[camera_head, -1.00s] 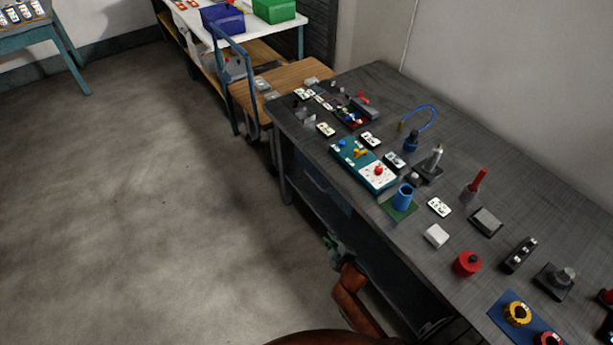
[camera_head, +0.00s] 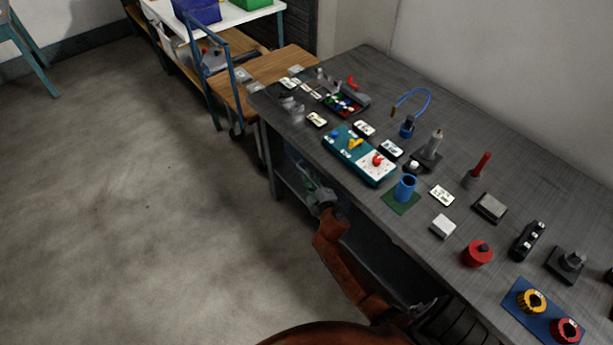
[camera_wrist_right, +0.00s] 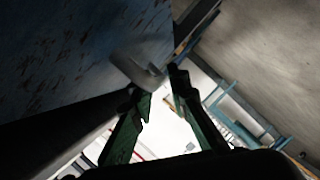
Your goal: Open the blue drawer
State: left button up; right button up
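The blue drawer (camera_wrist_right: 70,50) fills the upper left of the right wrist view as a dark, scratched blue front. A grey handle (camera_wrist_right: 134,70) stands out from it. My right gripper (camera_wrist_right: 157,86) has green fingers spread apart, with their tips close to the handle; I cannot tell whether they touch it. In the head view my right gripper (camera_head: 315,192) is below the near edge of the workbench, at the end of my brown-red arm. The drawer front is mostly in shadow and behind my gripper and arm there. My left gripper is not in view.
The dark workbench (camera_head: 460,225) carries a teal box (camera_head: 345,165), a blue cup (camera_head: 405,187), a red round part (camera_head: 477,253) and other small parts. A cart with a blue frame (camera_head: 228,75) stands beyond its far end. The floor (camera_head: 130,200) at left is clear.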

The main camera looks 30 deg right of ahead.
jog(key=shift+w+d+f, duration=0.15)
jog(key=shift+w+d, duration=0.05)
jog(key=shift+w, duration=0.4)
jog(key=shift+c, duration=0.7)
grip_shut()
